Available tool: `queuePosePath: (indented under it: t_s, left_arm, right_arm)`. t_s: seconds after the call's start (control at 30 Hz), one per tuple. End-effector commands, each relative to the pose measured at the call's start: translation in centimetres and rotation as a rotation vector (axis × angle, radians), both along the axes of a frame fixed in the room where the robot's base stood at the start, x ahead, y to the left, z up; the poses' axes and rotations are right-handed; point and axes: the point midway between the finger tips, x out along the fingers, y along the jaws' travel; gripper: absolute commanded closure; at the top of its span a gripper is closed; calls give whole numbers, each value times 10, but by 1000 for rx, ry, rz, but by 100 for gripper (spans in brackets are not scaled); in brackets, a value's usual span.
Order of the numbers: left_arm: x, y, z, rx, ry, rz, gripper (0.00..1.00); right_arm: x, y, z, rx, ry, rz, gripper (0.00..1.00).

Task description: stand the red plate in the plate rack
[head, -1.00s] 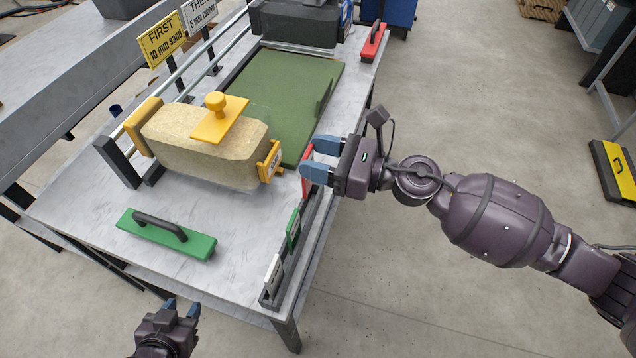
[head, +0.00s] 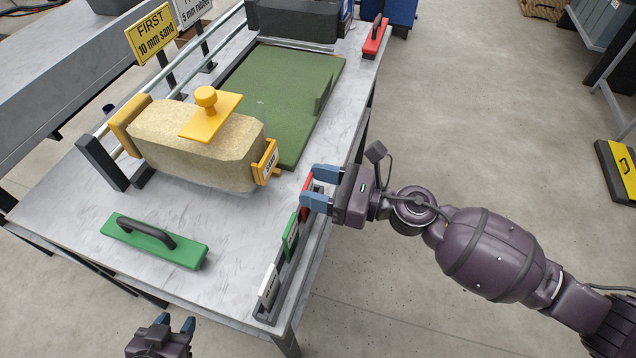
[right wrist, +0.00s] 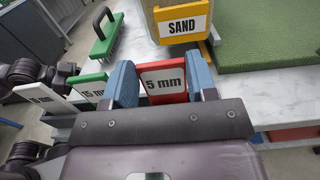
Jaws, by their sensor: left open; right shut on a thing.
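The red plate (head: 306,187), labelled 5 mm, is upright between the blue fingertips of my right gripper (head: 318,188). In the right wrist view the red plate (right wrist: 165,82) sits between both fingers of the shut gripper (right wrist: 163,85). The dark plate rack (head: 303,246) runs along the table's right edge and holds a green plate (head: 290,237) and a white plate (head: 268,287). The red plate is at the rack's far end; its lower edge is hidden, so I cannot tell whether it is seated. My left gripper (head: 175,323) is open and empty at the table's near edge.
A sand-coloured block (head: 195,145) with yellow end pieces and a yellow knobbed plate (head: 210,115) lies on the table. A green handled tool (head: 155,240) lies nearer, a green turf mat (head: 285,95) farther, and a red handled tool (head: 376,38) at the far edge.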

Motion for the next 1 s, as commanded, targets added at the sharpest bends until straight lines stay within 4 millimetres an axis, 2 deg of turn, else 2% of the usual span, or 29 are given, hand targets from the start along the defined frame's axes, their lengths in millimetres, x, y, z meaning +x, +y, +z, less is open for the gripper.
queuePosePath:
  t_s: [0.13, 0.17, 0.3, 0.33, 0.7, 0.87, 1.0]
  left_arm:
    - [-4, 0, -6, -2, 13, 5, 57]
    - [-4, 0, -6, -2, 14, 5, 57]
    - [-5, 0, -6, -4, 15, 8, 57]
    - [-5, 0, -6, -5, 15, 8, 57]
    - [-5, 0, -2, -4, 10, 9, 57]
    - [-8, 1, -9, -1, 22, 7, 57]
    - [-10, 2, -14, 3, 32, 2, 57]
  right_arm:
    - [0, 0, -5, 0, 2, 0, 71]
    - [0, 0, -5, 0, 2, 0, 46]
    - [0, 0, -4, 0, 0, 0, 25]
    - [0, 0, -4, 0, 0, 0, 22]
    - [0, -1, 2, -1, -2, 0, 22]
    - [-7, -23, -3, -2, 5, -2, 22]
    - [-16, -49, -4, -2, 8, -3, 22]
